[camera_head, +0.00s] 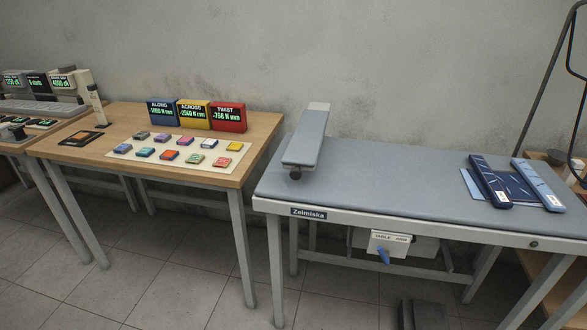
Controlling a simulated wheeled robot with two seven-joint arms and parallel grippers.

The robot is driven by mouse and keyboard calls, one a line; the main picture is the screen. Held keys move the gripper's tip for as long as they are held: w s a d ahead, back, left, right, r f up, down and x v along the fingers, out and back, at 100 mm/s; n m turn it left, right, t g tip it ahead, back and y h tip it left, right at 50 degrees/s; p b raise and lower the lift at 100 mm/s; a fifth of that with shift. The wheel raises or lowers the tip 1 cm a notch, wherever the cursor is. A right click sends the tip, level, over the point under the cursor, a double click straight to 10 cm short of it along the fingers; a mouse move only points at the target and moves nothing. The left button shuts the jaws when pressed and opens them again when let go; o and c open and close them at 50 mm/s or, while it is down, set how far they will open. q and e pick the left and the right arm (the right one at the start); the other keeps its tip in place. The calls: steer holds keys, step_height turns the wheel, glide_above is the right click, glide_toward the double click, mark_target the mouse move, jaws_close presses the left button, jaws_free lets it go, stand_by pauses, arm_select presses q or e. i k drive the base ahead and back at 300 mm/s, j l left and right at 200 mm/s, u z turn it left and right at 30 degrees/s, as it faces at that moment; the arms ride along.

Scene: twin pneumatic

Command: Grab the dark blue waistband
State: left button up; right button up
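A dark blue waistband (489,181) lies as a long narrow strip on the right part of the padded ironing table (400,196), with a small white label at its near end. A lighter blue strip (538,184) of similar shape lies to its right, also with a white label. A flat dark blue piece of cloth or card (516,187) lies between and partly under the two strips.
A small padded sleeve board (306,138) stands on the table's left end. A wooden table (215,180) at left holds several coloured blocks and three displays (194,114). The padded table's middle is clear. A dark stand (545,80) rises at the right edge.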

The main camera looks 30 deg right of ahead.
mark_target(500, 197)
steer(key=z, duration=2.15)
